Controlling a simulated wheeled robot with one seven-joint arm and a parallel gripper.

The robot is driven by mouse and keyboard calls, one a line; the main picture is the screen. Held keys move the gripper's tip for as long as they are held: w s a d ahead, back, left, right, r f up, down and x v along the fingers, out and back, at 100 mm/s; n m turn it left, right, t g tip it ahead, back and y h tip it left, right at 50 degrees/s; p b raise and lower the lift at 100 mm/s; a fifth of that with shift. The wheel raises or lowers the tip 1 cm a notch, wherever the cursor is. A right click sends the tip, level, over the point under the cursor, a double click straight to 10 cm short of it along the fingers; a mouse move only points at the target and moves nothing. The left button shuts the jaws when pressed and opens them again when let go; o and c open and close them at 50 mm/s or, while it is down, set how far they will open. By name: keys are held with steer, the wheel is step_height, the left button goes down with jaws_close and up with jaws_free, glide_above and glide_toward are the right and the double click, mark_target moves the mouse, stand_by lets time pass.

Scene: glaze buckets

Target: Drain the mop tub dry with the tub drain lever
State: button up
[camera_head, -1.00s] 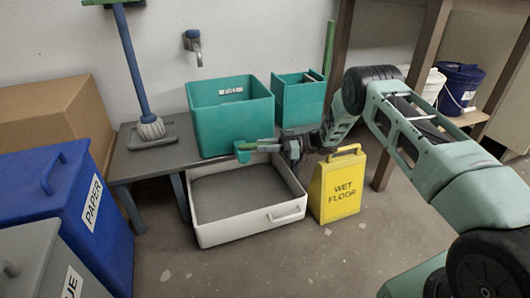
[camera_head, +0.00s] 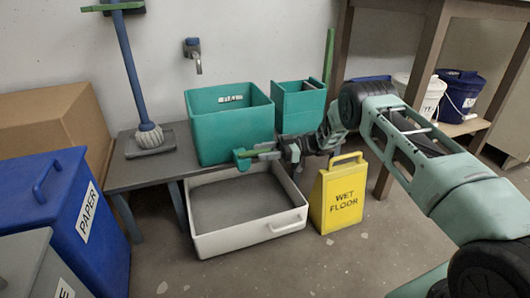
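The teal mop tub (camera_head: 228,133) stands on the grey bench against the wall, with a small white label. A teal drain spout (camera_head: 241,157) with a green lever (camera_head: 262,149) projects at its lower front right. My gripper (camera_head: 278,152) reaches in from the right, at the lever's right end. It is too small to tell whether its fingers touch the lever or are shut. The tub's inside bottom is hidden, so I cannot see any water level. A white tray (camera_head: 250,239) with a grey floor sits below the spout.
A second teal tub (camera_head: 299,108) stands right of the first. A yellow wet floor sign (camera_head: 340,200) stands under my arm. The front floor is clear.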

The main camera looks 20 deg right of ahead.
mark_target(265, 150)
step_height(265, 150, up, 10)
steer(key=p, duration=0.5)
steer(key=shift+p, duration=0.35)
steer(key=shift+c, duration=0.3)
